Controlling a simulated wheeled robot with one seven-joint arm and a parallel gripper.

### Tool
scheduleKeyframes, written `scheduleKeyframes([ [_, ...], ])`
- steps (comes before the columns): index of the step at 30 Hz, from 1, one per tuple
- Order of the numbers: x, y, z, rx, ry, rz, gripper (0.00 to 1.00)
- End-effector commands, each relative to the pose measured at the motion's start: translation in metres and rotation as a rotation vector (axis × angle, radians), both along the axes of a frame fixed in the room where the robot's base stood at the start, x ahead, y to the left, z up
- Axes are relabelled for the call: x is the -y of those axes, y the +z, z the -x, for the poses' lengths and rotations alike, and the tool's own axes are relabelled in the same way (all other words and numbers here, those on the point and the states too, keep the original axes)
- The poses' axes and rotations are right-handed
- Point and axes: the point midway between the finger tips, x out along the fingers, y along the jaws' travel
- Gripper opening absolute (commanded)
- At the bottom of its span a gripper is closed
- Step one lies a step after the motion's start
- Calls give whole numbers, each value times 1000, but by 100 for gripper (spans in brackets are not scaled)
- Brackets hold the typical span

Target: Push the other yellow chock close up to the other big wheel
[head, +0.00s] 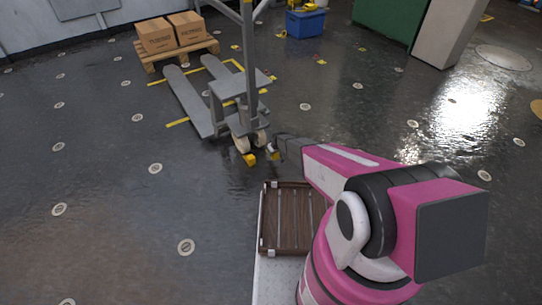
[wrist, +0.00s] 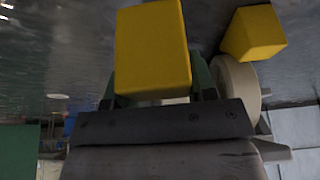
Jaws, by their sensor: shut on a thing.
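The pallet jack (head: 228,95) stands on the dark floor in the head view, its two big cream wheels low at its near end. One yellow chock (head: 250,159) lies on the floor at the left big wheel (head: 242,143). In the wrist view this chock (wrist: 255,33) looks close against a cream wheel (wrist: 236,84). My gripper (head: 275,148) is shut on the other yellow chock (head: 275,155), which fills the upper middle of the wrist view (wrist: 152,48).
A wooden pallet (head: 178,54) with two cardboard boxes (head: 170,33) stands beyond the forks. A blue bin (head: 305,24) and a green cabinet (head: 388,20) stand farther back. The wet floor left of the jack is clear. My slatted wooden tray (head: 285,218) is near me.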

Motion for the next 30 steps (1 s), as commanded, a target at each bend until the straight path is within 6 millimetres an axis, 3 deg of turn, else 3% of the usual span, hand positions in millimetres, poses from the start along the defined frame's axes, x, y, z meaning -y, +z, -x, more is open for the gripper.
scheduleKeyframes([
  [5, -14, -13, -18, 0, 0, 0, 20],
  [11, -16, -22, -20, -1, 0, 1, 20],
  [18, -16, -53, -21, 0, -1, 0, 20],
  [30, -16, -58, -19, 0, 0, 0, 20],
])
